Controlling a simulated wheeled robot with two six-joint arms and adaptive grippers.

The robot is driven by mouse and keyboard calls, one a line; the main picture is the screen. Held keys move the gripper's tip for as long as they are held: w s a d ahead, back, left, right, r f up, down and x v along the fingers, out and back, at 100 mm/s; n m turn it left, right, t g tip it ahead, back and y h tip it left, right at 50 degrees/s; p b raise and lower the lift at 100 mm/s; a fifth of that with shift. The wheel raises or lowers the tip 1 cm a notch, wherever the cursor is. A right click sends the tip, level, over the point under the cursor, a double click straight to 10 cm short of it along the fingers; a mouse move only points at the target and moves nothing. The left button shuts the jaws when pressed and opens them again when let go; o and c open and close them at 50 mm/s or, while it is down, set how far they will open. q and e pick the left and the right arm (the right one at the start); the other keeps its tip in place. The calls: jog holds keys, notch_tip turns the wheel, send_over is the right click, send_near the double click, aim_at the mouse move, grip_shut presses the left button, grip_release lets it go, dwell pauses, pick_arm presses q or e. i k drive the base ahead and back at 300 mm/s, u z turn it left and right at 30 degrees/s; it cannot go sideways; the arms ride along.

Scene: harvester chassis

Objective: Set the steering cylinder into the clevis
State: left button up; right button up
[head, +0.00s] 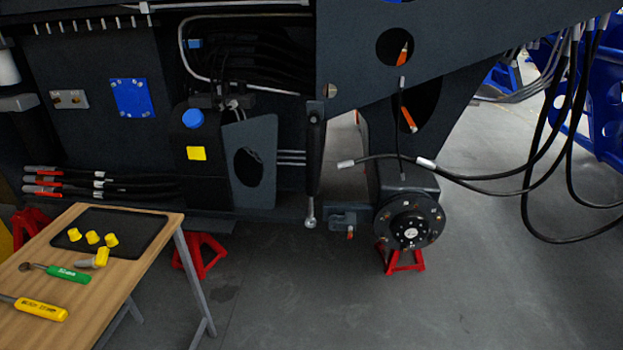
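The steering cylinder (314,160) is a slim dark cylinder hanging nearly upright from the chassis near the middle of the head view. Its bright rod ends low in a silvery eye (310,222). What looks like the clevis (343,217) is a small dark bracket just right of that eye, left of the round hub (410,230). A small reddish piece (350,233) shows under the bracket. The rod eye appears apart from the bracket, though depth is hard to judge. Neither of my grippers is in view.
A wooden table (120,275) at lower left carries a black tray (130,222), yellow caps and two tools with green (69,274) and yellow (40,309) handles. Red stands (200,258) support the chassis. Loose black hoses (480,178) hang across the hub area. The floor in front is clear.

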aim_at(313, 131)
jog(key=z, duration=0.35)
jog(key=i, duration=1.85)
jog(key=z, duration=0.3)
